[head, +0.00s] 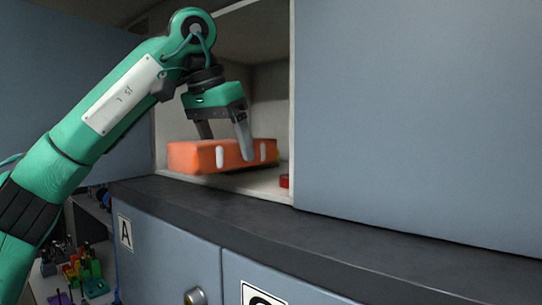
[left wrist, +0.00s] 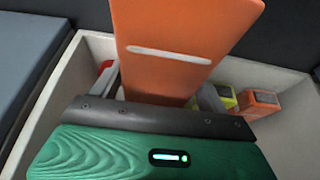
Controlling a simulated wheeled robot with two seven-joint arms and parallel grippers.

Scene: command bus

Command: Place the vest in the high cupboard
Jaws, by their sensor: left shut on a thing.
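The vest (head: 190,157) is a folded orange block with pale reflective strips. It is at the mouth of the open high cupboard (head: 268,88), just above the cupboard floor; I cannot tell whether it touches it. My left gripper (head: 228,148) comes down from above and is shut on the vest. In the left wrist view the vest (left wrist: 182,30) stands out between the fingers (left wrist: 160,92), with one pale strip facing the camera. The fingertips are partly hidden by the vest. My right gripper is in neither view.
A red item (head: 284,181) lies on the cupboard floor at the right. A closed blue-grey panel (head: 415,110) bounds the opening on the right. A dark ledge (head: 300,222) runs below.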

